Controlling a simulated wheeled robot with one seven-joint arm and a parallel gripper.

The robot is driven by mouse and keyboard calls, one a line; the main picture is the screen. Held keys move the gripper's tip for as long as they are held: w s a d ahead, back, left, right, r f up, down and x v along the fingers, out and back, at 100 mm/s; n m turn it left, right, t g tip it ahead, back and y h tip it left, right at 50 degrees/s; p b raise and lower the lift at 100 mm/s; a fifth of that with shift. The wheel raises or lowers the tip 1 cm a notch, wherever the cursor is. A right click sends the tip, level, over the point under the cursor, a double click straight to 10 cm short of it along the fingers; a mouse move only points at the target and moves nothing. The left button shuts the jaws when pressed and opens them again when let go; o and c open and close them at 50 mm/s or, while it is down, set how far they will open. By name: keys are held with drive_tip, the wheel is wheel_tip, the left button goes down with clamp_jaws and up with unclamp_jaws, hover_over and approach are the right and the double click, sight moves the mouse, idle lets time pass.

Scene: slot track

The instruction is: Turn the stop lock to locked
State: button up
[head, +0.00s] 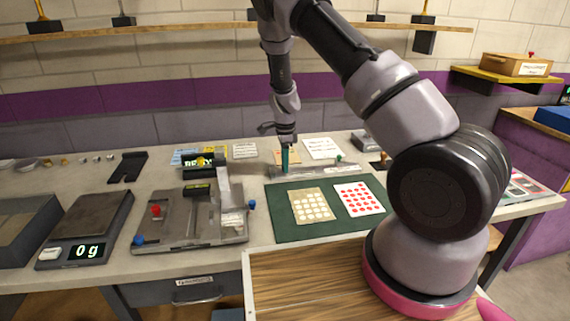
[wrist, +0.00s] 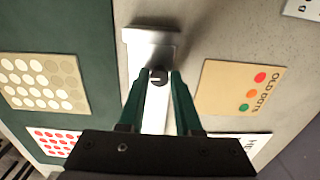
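A small round dark knob (wrist: 158,76) with a pale line across it sits on a narrow pale metal track (wrist: 148,48) in the wrist view. It looks like the stop lock, though no label on it is readable. My gripper (wrist: 160,75) has green fingers standing apart on either side of the knob, with a slim gap visible on the right. In the head view my gripper (head: 286,168) points straight down at the left part of the track (head: 315,170), behind the green mat. The knob is hidden there by the fingers.
The green mat (head: 283,226) holds a beige card (head: 311,205) and a red-dotted card (head: 359,199). A metal fixture (head: 175,232) with red and blue knobs stands to the left, beside a scale (head: 85,228) reading 0 g. An "Old dots" card (wrist: 240,88) lies right of the track.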

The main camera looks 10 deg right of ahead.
drive_tip(key=shift+o, duration=1.1)
wheel_tip(320, 180, up, 11)
drive_tip(key=shift+f, duration=0.1)
